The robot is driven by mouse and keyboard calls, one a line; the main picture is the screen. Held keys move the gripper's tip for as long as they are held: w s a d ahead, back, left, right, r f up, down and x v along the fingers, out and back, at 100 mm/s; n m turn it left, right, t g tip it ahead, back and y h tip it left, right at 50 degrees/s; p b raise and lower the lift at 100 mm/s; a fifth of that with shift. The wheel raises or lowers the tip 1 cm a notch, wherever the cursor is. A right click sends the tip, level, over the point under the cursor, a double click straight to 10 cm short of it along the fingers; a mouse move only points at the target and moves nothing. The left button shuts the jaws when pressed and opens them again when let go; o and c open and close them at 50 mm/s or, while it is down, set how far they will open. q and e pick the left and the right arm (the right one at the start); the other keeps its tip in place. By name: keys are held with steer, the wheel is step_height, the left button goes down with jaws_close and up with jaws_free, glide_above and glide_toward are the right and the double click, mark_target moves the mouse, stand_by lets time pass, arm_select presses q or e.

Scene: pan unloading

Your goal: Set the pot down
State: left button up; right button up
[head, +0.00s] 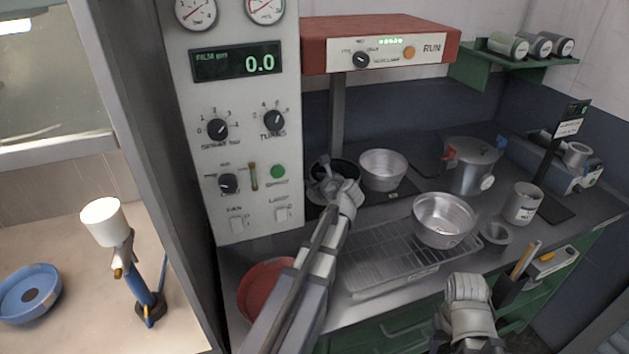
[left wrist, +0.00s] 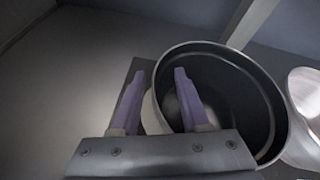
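A pot with a dark inside (head: 347,167) stands at the back of the counter, close to the grey control panel; my left gripper partly hides it in the head view. In the left wrist view, the pot (left wrist: 238,95) shows its round rim and dark interior. My left gripper (head: 325,183) is at the pot's near side. In the left wrist view, its two purple fingers (left wrist: 158,88) are apart, one outside the rim and one over the inside, with a gap around the wall. My right gripper (head: 468,288) is low at the front right; its fingers are hidden.
A silver pot (head: 383,168) stands just right of the dark one. Another silver pot (head: 444,219) is by the wire rack (head: 375,255). A red bowl (head: 262,285) is at the front left.

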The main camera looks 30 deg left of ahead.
arm_select(q)
steer(key=shift+r, duration=0.1)
steer(key=shift+s+d+r+p, duration=0.2)
steer(key=shift+p, duration=0.1)
steer(key=p+v, duration=0.4)
steer(key=v, duration=0.7)
steer(key=shift+p, duration=0.3)
